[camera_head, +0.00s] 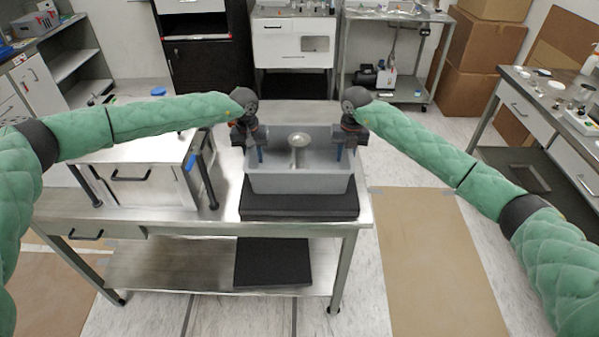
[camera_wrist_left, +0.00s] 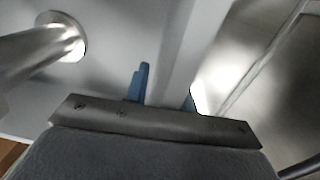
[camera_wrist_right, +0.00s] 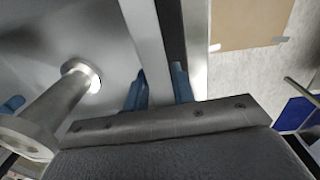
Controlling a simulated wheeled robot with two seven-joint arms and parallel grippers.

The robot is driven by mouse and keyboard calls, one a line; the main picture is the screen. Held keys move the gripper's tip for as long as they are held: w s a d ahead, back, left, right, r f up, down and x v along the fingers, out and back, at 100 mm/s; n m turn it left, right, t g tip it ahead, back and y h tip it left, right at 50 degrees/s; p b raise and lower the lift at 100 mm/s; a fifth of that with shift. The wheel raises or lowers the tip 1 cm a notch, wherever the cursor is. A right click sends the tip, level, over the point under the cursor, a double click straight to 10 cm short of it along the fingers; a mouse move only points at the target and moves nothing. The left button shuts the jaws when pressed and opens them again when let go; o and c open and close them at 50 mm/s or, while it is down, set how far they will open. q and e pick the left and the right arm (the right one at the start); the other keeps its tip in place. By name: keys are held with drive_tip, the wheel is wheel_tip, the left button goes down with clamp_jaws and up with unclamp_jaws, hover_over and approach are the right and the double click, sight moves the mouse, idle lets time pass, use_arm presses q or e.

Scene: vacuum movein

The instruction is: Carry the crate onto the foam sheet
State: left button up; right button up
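The grey crate (camera_head: 300,182) is over the back part of the black foam sheet (camera_head: 300,207) on the metal table. I cannot tell whether its base touches the foam. A metal piece with a round top (camera_head: 298,145) stands inside the crate. My left gripper (camera_head: 260,152) is at the crate's left wall, its blue fingers on both sides of the rim in the left wrist view. My right gripper (camera_head: 340,153) is at the right wall, its blue fingers closed around the rim in the right wrist view. The foam's back part is hidden.
A metal cabinet box (camera_head: 140,172) stands on the table left of the crate. Another black sheet (camera_head: 272,262) lies on the lower shelf. A side bench (camera_head: 545,115) is at the right. Brown board (camera_head: 432,255) covers floor right of the table.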

use_arm(q)
drive_tip(key=shift+r, duration=0.1)
drive_tip(key=shift+w+r, duration=0.1)
drive_tip(key=shift+r, duration=0.2)
use_arm(e)
drive_tip(key=shift+r, duration=0.5)
use_arm(q)
wheel_tip(320, 180, up, 11)
drive_tip(key=shift+a, duration=0.35)
use_arm(e)
wheel_tip(320, 180, up, 11)
drive_tip(key=shift+d, duration=0.35)
drive_tip(key=shift+f, duration=0.1)
